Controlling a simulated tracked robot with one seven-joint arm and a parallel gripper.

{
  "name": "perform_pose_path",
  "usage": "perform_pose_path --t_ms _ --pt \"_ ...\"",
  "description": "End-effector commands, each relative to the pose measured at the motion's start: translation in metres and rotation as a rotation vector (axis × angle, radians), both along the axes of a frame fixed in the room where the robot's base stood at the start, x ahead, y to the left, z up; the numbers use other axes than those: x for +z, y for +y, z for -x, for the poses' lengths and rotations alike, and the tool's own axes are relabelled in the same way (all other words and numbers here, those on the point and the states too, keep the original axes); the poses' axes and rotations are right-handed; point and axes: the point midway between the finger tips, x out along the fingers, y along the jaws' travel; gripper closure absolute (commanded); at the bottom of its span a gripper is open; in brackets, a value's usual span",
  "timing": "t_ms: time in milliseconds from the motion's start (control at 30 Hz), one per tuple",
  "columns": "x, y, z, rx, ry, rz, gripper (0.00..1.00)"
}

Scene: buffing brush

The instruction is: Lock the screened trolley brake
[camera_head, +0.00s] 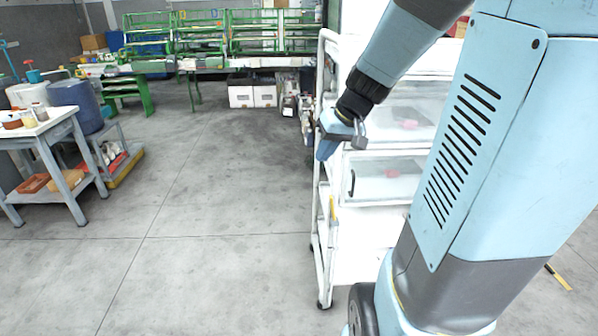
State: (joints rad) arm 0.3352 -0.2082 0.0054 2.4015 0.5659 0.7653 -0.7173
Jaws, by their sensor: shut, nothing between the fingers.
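The white trolley (321,215) stands right of centre, with an upright tube frame along its left side. A small dark caster (324,303) shows at its front left foot. A thin yellow piece (332,207) sits on the frame's left side; I cannot tell what it is. No brake can be made out clearly. My gripper (346,137) is shut and empty, in front of the trolley's upper left part in the picture. I cannot tell whether it touches the trolley. My arm hides much of the trolley's right side.
A clear-fronted drawer (385,181) with a dark handle is in the trolley. A grey side table (66,128) with jars and trays stands at left, near a blue drum (77,103). Green racks (180,45) and white boxes (252,96) stand behind. The middle floor is clear.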

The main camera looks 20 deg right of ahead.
Motion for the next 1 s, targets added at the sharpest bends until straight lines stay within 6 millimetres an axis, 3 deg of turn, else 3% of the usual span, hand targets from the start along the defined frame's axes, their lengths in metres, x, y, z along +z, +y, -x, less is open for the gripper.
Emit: perform_pose_path --t_ms 300,600,800,1000 --pt "-0.068 -0.069 -0.051 -0.069 -0.018 -0.096 1.0" --pt "-0.134 -0.135 -0.071 -0.15 -0.05 -0.134 1.0" --pt "-0.155 -0.155 -0.073 -0.175 -0.059 -0.138 1.0" --pt "-0.158 -0.158 -0.074 -0.178 -0.062 -0.137 1.0"
